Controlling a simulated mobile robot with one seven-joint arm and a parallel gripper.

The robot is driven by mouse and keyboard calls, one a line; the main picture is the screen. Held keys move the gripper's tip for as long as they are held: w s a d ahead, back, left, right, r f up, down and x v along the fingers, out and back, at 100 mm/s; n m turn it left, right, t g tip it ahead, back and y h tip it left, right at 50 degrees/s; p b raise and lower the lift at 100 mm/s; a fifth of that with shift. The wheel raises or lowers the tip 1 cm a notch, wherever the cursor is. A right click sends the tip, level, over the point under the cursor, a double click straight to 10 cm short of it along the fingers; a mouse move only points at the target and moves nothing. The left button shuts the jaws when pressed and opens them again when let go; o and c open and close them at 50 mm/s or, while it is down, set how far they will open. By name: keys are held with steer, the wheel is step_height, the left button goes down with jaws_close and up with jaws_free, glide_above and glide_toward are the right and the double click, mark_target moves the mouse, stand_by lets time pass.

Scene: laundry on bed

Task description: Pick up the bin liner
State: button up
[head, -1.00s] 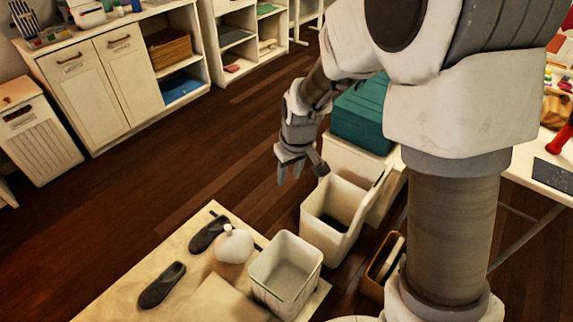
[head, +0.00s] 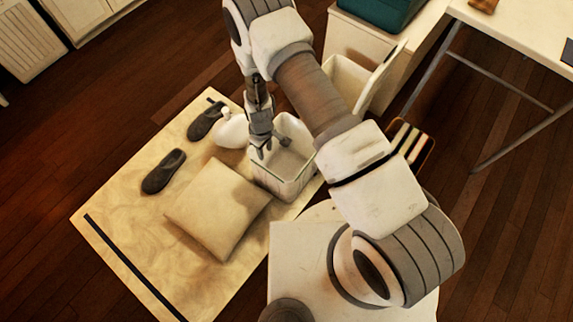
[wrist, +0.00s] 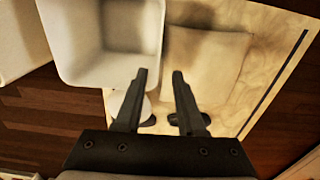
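A rounded white bag with a knotted top, which looks like the bin liner (head: 231,131), sits on the mat between a dark slipper and a square white bin (head: 296,180). My gripper (head: 265,152) points down near the bin's left rim, to the right of the bag and apart from it, and partly covers the bin. In the wrist view my gripper (wrist: 160,75) is open with nothing between its fingers. The bin (wrist: 105,45) fills the upper left there. The bag (wrist: 122,104) shows only partly, behind the left finger.
A beige cushion (head: 218,210) and two dark slippers (head: 163,171) lie on the pale mat (head: 120,222). A lidded white bin (head: 347,82) stands behind the square bin. A white table (head: 510,25) is at the upper right. Wooden floor is clear at left.

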steer(key=b, duration=0.3)
glide_above(267, 171)
step_height(267, 171, down, 11)
steer(key=shift+d+f, duration=0.15)
steer(key=shift+f, duration=0.05)
steer(key=shift+f+b, duration=1.4)
steer(key=shift+f, duration=1.45)
jaws_close()
